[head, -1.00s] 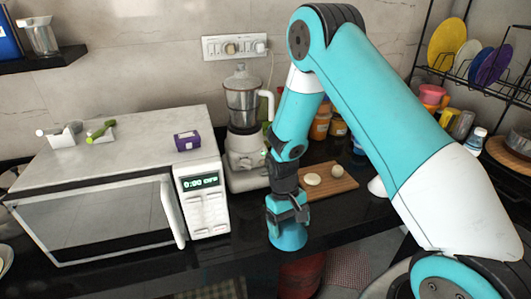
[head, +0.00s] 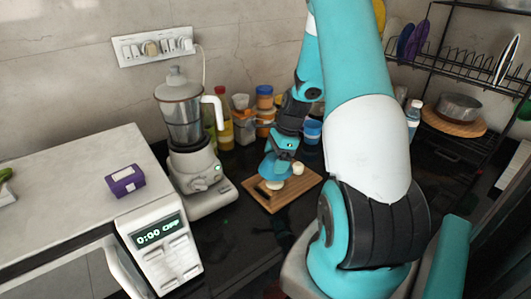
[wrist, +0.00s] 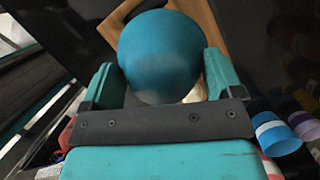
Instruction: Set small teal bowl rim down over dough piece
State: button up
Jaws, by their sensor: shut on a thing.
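My gripper (head: 281,152) is shut on the small teal bowl (head: 270,168), low over the wooden board (head: 290,193). In the wrist view the bowl (wrist: 160,45) sits between the two fingers with its smooth rounded outside facing the camera; its rim and inside are hidden. A flat pale dough piece (head: 275,184) lies on the board just below the bowl, partly covered by it in the head view. A rounder pale piece (head: 298,168) lies to its right. I cannot tell whether the bowl touches the dough or board.
A blender (head: 190,130) stands left of the board, with a microwave (head: 160,245) and purple box (head: 123,181) farther left. Jars and bottles (head: 243,125) stand behind the board. A blue cup (head: 312,130) is close behind my gripper. A dish rack (head: 460,65) is at right.

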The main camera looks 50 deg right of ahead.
jog(key=shift+d, duration=0.2)
jog(key=shift+a, duration=0.1)
jog(key=shift+w, duration=0.1)
jog(key=shift+a+r+p, duration=0.1)
jog(key=shift+r+p, duration=0.15)
jog(key=shift+p, duration=0.2)
jog(key=shift+f+b, duration=2.05)
jog(key=shift+f, duration=1.4)
jog(key=o, duration=0.7)
